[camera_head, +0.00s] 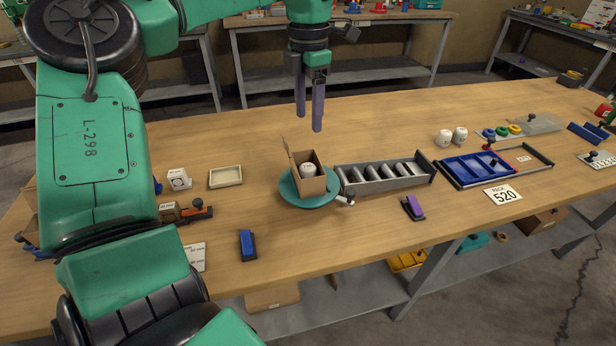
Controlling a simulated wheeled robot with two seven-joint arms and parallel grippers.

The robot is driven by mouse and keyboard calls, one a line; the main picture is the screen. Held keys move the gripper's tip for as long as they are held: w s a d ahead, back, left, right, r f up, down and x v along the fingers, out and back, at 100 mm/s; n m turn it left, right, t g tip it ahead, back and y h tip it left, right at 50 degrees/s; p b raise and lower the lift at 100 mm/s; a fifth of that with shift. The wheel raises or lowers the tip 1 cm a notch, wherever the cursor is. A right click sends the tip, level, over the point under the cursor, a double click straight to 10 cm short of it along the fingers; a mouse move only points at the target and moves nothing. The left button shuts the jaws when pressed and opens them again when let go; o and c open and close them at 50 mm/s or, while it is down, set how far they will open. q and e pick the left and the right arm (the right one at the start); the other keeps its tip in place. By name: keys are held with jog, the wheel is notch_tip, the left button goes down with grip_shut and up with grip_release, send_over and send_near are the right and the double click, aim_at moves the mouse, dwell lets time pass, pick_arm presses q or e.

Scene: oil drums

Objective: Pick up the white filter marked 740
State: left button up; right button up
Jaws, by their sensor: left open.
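My left gripper (308,122) points down above the table, open and empty, with a gap between its two fingers. It hangs above and behind a small open cardboard box (315,186) on a round teal plate (294,197). A white cylinder (309,169) shows inside the box, below the gripper and apart from it. Two more white cylinders, one (444,138) beside the other (460,136), stand upright further right with small dark marks. I cannot read 740 on any of them. My right gripper is not in view.
A beige tray (225,177) is at left. Blue (247,244) and purple (412,208) blocks lie in front. The table behind the plate is clear.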

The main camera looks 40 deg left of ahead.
aim_at(309, 166)
pick_arm(q)
jog(key=f+p, duration=0.1)
jog(key=f, duration=0.6)
jog(key=f+p, duration=0.2)
jog(key=f, duration=0.4)
jog(key=shift+s+d+f, duration=0.1)
jog(key=shift+d+f, duration=0.1)
jog(key=shift+f, duration=0.45)
grip_shut()
